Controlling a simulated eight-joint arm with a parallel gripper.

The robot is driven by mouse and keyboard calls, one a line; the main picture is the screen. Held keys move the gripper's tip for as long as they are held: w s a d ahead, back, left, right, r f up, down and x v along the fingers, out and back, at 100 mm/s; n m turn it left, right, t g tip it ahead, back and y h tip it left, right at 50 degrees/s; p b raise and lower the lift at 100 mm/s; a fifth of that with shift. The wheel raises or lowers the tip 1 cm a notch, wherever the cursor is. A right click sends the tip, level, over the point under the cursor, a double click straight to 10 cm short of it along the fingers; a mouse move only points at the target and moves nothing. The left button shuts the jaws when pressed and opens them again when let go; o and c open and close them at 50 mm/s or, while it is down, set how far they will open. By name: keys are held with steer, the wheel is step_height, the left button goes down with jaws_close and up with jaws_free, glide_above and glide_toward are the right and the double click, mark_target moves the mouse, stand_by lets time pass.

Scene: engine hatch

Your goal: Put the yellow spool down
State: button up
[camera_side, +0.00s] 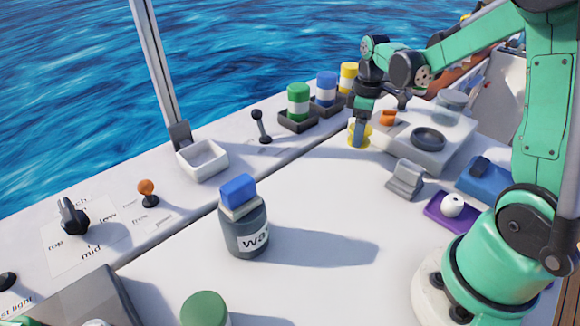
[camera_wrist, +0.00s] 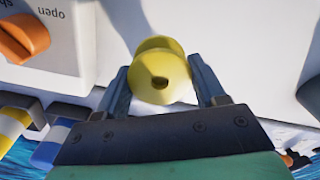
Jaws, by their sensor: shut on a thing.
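The yellow spool (camera_side: 354,132) is between the fingers of my gripper (camera_side: 361,130), low over the white worktop, left of the grey-white box with the orange knob. I cannot tell whether its base touches the surface. In the wrist view, the yellow spool (camera_wrist: 161,70) shows its round end with a dark centre hole. The two fingers of my gripper (camera_wrist: 161,82) are shut on it, one on each side.
The box with an orange knob (camera_side: 388,117) and dark round plate (camera_side: 429,139) stands close right of the spool. Green (camera_side: 298,103), blue (camera_side: 326,89) and yellow (camera_side: 349,76) canisters stand behind. A grey jar (camera_side: 246,228) stands nearer the camera. The worktop between is clear.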

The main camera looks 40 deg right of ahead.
mark_target(354, 161)
steer(key=shift+f, duration=2.5)
steer(key=shift+f, duration=0.1)
steer(key=o, duration=1.3)
steer(key=shift+c, duration=0.2)
step_height(354, 161, up, 12)
steer(key=shift+r, duration=0.1)
steer(key=s+a+m+t, duration=0.2)
steer(key=a+t, duration=0.1)
steer(key=a, duration=0.4)
steer(key=s+a+m+t, duration=0.2)
steer(key=a+m+t, duration=0.1)
steer(key=a, duration=0.5)
steer(key=shift+s+r+t, duration=0.2)
steer(key=shift+r+t, duration=0.2)
steer(key=shift+t, duration=0.2)
